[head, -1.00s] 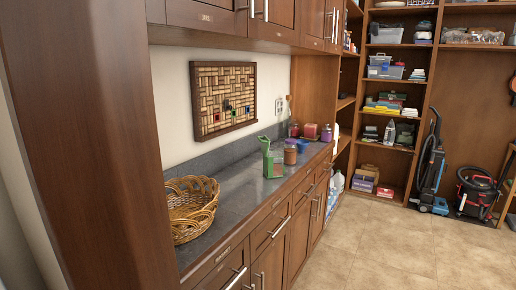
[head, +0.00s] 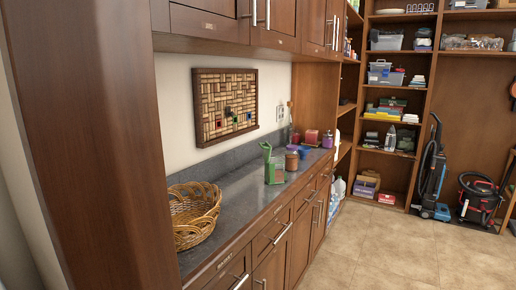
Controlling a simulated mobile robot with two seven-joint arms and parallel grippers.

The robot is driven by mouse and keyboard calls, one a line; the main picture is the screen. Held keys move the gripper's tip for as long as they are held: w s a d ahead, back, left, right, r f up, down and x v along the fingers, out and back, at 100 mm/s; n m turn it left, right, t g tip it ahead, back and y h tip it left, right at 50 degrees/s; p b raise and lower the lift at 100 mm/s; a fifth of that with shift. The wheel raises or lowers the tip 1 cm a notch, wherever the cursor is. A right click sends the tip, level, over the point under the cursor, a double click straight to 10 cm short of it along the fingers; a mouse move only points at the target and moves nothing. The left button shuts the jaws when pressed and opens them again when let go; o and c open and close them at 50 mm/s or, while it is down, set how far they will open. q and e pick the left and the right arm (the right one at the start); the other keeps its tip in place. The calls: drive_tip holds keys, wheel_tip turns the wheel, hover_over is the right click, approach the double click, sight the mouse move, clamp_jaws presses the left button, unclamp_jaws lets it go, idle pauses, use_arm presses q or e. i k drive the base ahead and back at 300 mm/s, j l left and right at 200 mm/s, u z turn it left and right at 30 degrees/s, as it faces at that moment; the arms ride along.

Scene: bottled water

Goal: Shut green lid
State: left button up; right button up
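A small container with a green lid (head: 267,152) stands on the dark countertop (head: 240,192), right of the wicker basket. Its lid looks raised, standing up at the container's left side. The container body (head: 274,172) looks clear with green in it. Neither of my grippers is in view.
A wicker basket (head: 193,214) sits on the near end of the counter. Behind the green container stand a brown jar (head: 291,160), a blue item (head: 303,151), a red box (head: 312,136) and a purple jar (head: 327,139). Floor (head: 385,245) in front of the cabinets is clear.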

sight(267, 153)
drive_tip(key=i+l, duration=0.2)
drive_tip(key=l, duration=0.2)
drive_tip(key=i+l+u, duration=0.1)
drive_tip(key=l, duration=0.3)
drive_tip(key=i+l, duration=0.25)
drive_tip(key=l, duration=0.2)
drive_tip(key=i+l, duration=0.2)
drive_tip(key=l, duration=0.2)
drive_tip(key=i+l+u, duration=0.1)
drive_tip(key=l, duration=0.3)
drive_tip(key=i+l, duration=0.25)
drive_tip(key=l, duration=0.2)
drive_tip(key=i+l, duration=0.15)
drive_tip(key=l, duration=0.3)
drive_tip(key=i+l+u, duration=0.1)
drive_tip(key=l, duration=0.3)
drive_tip(key=i, duration=0.05)
